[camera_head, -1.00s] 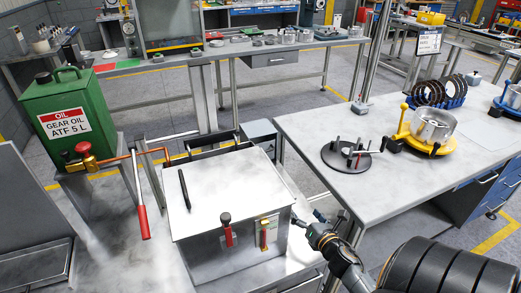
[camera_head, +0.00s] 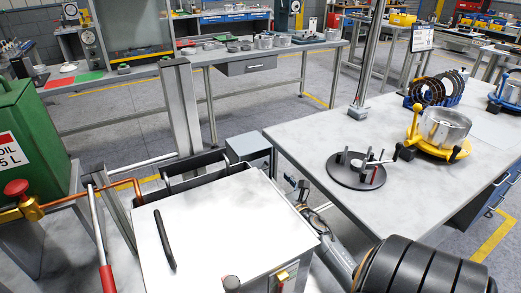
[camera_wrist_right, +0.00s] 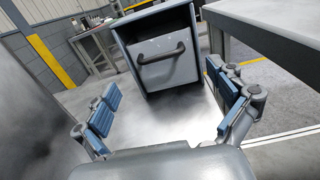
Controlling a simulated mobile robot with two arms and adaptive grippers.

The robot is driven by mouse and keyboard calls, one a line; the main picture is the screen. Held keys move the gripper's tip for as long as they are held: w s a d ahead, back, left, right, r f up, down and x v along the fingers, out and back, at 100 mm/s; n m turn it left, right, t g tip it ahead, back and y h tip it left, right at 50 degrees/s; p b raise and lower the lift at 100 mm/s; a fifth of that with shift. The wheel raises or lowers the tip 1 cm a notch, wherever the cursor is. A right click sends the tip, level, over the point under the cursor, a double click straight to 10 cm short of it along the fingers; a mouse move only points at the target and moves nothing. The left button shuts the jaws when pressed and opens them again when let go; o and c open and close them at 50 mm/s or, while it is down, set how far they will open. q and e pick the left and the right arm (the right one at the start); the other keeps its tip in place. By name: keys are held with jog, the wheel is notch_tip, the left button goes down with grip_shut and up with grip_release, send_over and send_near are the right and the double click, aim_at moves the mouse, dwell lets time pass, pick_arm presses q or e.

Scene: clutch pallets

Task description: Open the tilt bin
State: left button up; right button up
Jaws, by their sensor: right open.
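The tilt bin (camera_wrist_right: 162,65) shows in the right wrist view as a grey-blue box with a pale front panel and a dark bar handle (camera_wrist_right: 161,54). The front panel looks shut. In the head view a small grey box (camera_head: 248,149), which looks like the same bin, stands behind the large metal box. My right gripper (camera_wrist_right: 167,112) is open and empty, its blue-padded fingers spread to either side, short of the handle. In the head view my right gripper (camera_head: 302,193) is partly hidden between the metal box and the worktable. My left gripper is not in view.
The large metal box (camera_head: 215,225) with a black handle on its lid stands close left of my right arm. The worktable (camera_head: 300,135) edge is close on the right. A green oil can (camera_head: 35,130) and a red-handled lever (camera_head: 106,278) are at the left.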

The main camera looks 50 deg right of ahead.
aim_at(261, 170)
jog(key=x, duration=0.6)
jog(key=shift+w, duration=0.1)
jog(key=shift+w+d, duration=0.15)
jog(key=shift+w, duration=0.35)
jog(key=shift+c, duration=0.8)
jog(key=c, duration=1.5)
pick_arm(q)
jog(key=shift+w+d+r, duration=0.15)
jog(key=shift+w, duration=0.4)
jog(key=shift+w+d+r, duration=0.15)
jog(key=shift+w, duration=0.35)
pick_arm(e)
jog(key=shift+f, duration=0.1)
